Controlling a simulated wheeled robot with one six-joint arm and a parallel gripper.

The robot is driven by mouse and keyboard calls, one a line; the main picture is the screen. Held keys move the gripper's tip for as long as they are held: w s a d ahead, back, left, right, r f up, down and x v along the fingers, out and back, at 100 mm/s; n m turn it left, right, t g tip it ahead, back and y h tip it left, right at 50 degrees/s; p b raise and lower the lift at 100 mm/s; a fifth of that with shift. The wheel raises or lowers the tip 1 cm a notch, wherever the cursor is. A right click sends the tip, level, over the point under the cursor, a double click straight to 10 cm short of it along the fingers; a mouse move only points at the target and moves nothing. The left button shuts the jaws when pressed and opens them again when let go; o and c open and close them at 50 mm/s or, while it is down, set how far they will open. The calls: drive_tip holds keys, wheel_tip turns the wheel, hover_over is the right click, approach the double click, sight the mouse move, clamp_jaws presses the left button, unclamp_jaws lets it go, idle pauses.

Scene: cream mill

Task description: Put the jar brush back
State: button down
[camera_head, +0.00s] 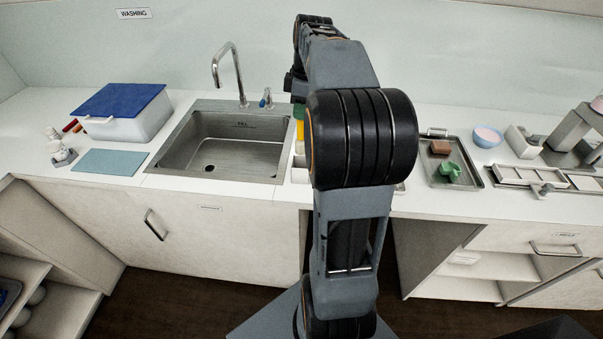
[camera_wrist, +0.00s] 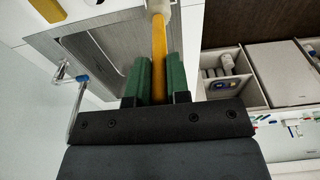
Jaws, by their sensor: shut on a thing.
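The jar brush has a yellow handle (camera_wrist: 159,45) and a pale end (camera_wrist: 160,6) at the top of the wrist view. My gripper (camera_wrist: 159,70) has green fingers closed on both sides of the handle. In the head view, a small part of the yellow handle (camera_head: 301,132) shows just right of the sink, below a bit of green finger. My arm hides most of the gripper there. The brush's lower end and whatever lies directly under it are hard to make out.
The steel sink (camera_head: 229,145) with its tap (camera_head: 228,66) lies left of my arm. A blue-lidded tub (camera_head: 140,122) and a blue mat (camera_head: 111,162) lie further left. A metal tray (camera_head: 463,176) with a green item and a brown block is right of my arm.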

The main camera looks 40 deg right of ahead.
sight(302, 140)
wheel_tip(302, 140, down, 10)
drive_tip(key=shift+r, duration=0.15)
idle(0.4)
drive_tip(key=c, duration=1.1)
unclamp_jaws()
wheel_tip(302, 140, up, 11)
drive_tip(key=d, duration=0.1)
drive_tip(key=s+a+f+m+t, duration=0.1)
drive_tip(key=s+a+f+m, duration=0.2)
drive_tip(key=a, duration=0.4)
drive_tip(key=s+a+f+m+t, duration=0.1)
drive_tip(key=s+a+f+m, duration=0.2)
drive_tip(key=s+a, duration=0.2)
drive_tip(key=s+a+f+m+t+h, duration=0.1)
drive_tip(key=s+a+f+m, duration=0.2)
drive_tip(key=a, duration=0.6)
drive_tip(key=shift+s+a+f, duration=0.15)
drive_tip(key=shift+s+a, duration=0.2)
drive_tip(key=shift+s, duration=0.25)
